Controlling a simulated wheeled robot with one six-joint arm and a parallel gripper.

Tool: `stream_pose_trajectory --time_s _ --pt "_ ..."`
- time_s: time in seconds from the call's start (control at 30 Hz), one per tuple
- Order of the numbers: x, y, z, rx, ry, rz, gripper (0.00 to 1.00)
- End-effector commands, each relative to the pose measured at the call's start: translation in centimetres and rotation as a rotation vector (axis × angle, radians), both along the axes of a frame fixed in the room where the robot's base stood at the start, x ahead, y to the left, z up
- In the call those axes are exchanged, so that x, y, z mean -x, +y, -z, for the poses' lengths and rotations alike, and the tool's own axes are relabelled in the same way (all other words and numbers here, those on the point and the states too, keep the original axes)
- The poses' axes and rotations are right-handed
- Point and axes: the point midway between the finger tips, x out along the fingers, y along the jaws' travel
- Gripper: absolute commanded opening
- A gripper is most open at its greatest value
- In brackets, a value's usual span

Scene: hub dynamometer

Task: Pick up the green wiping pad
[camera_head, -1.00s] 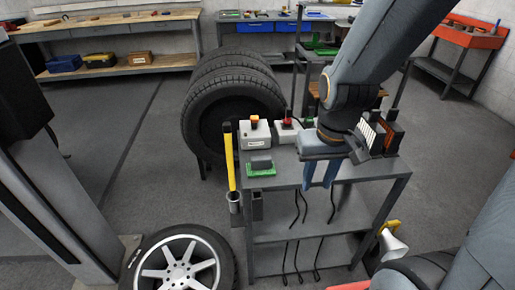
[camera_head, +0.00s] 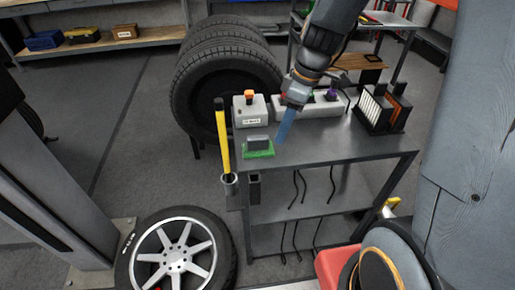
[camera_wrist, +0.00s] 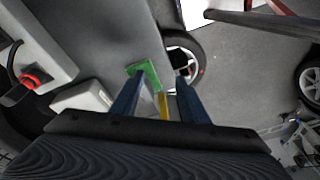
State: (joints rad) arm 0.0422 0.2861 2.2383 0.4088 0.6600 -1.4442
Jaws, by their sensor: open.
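My gripper (camera_head: 282,138) is just to the right of the pad and above the cart top, blue fingers pointing down. In the wrist view the pad (camera_wrist: 146,75) shows beyond and between the two blue fingers (camera_wrist: 158,95), slightly left of the middle. The fingers stand apart with nothing between them.
A grey box with an orange button (camera_head: 250,108) stands behind the pad. A yellow-handled tool (camera_head: 222,135) hangs at the cart's left edge. Racks with white and orange plates (camera_head: 382,108) stand at the right. Tyres (camera_head: 222,85) stand behind; a wheel (camera_head: 176,258) lies in front.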

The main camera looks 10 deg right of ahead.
Motion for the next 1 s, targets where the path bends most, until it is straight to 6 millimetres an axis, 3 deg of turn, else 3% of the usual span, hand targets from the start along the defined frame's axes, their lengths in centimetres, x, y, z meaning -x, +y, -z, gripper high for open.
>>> stream_pose_trajectory --time_s 0.2,0.4,0.83,1.0 --pt "-3.3 1.4 1.1 -0.087 -0.076 -0.29 0.41" --pt "-5.0 2.2 1.4 -0.132 -0.134 -0.442 0.41" --pt "-5.2 3.9 4.1 -0.144 -0.146 -0.48 0.41" --pt "-5.3 5.4 5.5 -0.143 -0.145 -0.482 0.41"
